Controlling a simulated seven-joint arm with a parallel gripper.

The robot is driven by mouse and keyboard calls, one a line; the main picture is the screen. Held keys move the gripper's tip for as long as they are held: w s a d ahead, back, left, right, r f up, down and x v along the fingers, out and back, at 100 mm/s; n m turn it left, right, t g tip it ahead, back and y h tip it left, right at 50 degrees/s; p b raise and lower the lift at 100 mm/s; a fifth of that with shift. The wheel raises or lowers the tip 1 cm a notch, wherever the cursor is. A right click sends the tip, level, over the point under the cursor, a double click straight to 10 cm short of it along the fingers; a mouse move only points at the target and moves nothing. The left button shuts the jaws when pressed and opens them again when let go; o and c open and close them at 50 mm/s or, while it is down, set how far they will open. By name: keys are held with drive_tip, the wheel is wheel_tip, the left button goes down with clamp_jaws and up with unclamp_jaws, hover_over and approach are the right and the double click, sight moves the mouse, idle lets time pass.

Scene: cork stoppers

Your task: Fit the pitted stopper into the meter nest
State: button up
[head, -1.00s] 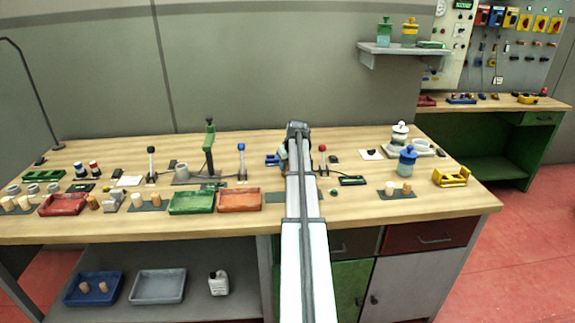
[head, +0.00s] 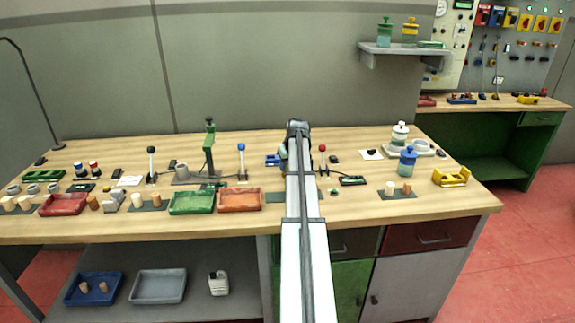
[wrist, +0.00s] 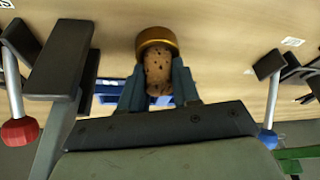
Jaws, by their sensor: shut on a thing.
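In the wrist view, a brown cork stopper (wrist: 158,72) with dark pits sits between the two fingers of my gripper (wrist: 158,88), which is shut on it. A brass-coloured round ring or cup (wrist: 157,37) lies at the far end of the stopper; it may be the meter nest. The stopper's end meets or overlaps its rim in the picture; I cannot tell whether it is inside. In the head view my own arm hides the stopper, the ring and the fingertips.
A red-knobbed lever (head: 322,148) and a blue-knobbed lever (head: 241,147) stand on either side of my arm. A blue holder (head: 271,160) is close by on the left. Orange (head: 239,201) and green (head: 191,203) trays lie nearer the bench's front edge.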

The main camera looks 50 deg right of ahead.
drive_tip(key=shift+s+a+f, duration=0.15)
drive_tip(key=shift+s+f, duration=0.05)
drive_tip(key=shift+f, duration=0.4)
drive_tip(key=shift+s+a+f, duration=0.15)
drive_tip(key=shift+a+f, duration=0.05)
drive_tip(key=shift+f, duration=0.4)
drive_tip(key=shift+s+a+f, duration=0.15)
drive_tip(key=shift+s+f, duration=0.05)
drive_tip(key=shift+f, duration=0.4)
drive_tip(key=shift+w+d+r+g+y, duration=0.1)
drive_tip(key=shift+r+g+y, duration=0.1)
drive_tip(key=shift+g+y, duration=0.1)
idle(0.3)
idle(0.5)
drive_tip(key=o, duration=1)
drive_tip(key=shift+r, duration=0.1)
drive_tip(key=shift+o, duration=0.4)
drive_tip(key=w+d+v, duration=0.1)
drive_tip(key=v, duration=0.9)
drive_tip(key=shift+a+r, duration=0.25)
drive_tip(key=shift+r, duration=0.15)
